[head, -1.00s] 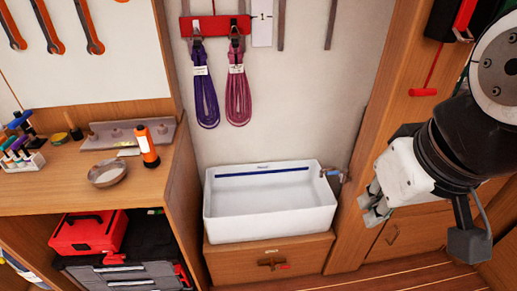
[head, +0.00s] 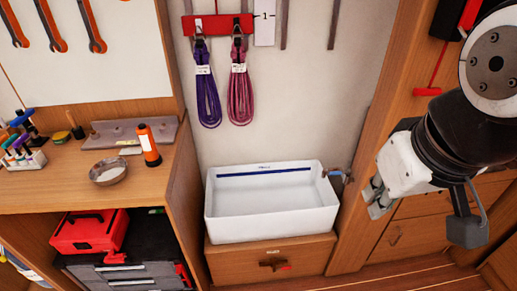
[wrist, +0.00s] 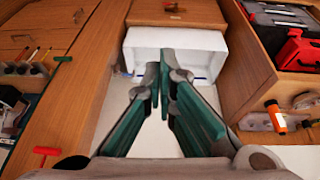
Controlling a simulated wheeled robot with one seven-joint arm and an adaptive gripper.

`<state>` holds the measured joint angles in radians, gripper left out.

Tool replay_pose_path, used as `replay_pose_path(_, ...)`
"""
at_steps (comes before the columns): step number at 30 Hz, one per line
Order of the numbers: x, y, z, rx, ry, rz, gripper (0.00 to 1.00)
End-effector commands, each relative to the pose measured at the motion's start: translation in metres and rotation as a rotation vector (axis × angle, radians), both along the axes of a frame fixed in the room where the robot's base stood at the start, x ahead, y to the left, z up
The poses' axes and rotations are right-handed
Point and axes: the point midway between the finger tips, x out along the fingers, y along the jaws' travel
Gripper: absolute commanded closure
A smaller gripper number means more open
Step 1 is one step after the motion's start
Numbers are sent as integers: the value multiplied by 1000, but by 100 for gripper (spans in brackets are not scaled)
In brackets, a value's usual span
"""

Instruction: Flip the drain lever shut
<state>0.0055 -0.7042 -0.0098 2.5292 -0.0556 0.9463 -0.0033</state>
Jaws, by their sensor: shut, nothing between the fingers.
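The drain lever (head: 284,267) is a small red-tipped handle on a dark fitting, on the front of the wooden box under the white basin (head: 270,228). Its position, open or shut, is too small to tell. In the wrist view the basin (wrist: 140,45) lies beyond my fingers, and a small dark fitting (wrist: 171,7) shows at the top edge. My gripper (head: 372,200) is right of the basin in the head view, apart from the lever, empty. In the wrist view its green-padded fingers (wrist: 160,85) are closed together.
A tap (head: 338,175) sits at the basin's right rim. Purple (head: 208,95) and pink (head: 240,95) coiled lines hang above it. The workbench (head: 60,195) stands left, with a red toolbox (head: 88,232) below. A red pull handle (head: 427,91) hangs near my arm. Floor shows in front.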

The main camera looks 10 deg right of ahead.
Motion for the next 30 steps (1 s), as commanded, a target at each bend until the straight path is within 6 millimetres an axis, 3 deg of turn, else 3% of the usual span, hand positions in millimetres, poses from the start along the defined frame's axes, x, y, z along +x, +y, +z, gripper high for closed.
replay_pose_path(11,126,-59,-65,-258,-7,107,100)
replay_pose_path(17,195,-83,-111,-377,-10,222,100)
replay_pose_path(23,258,-98,-169,-466,-9,373,100)
replay_pose_path(30,322,-103,-256,-522,-1,588,100)
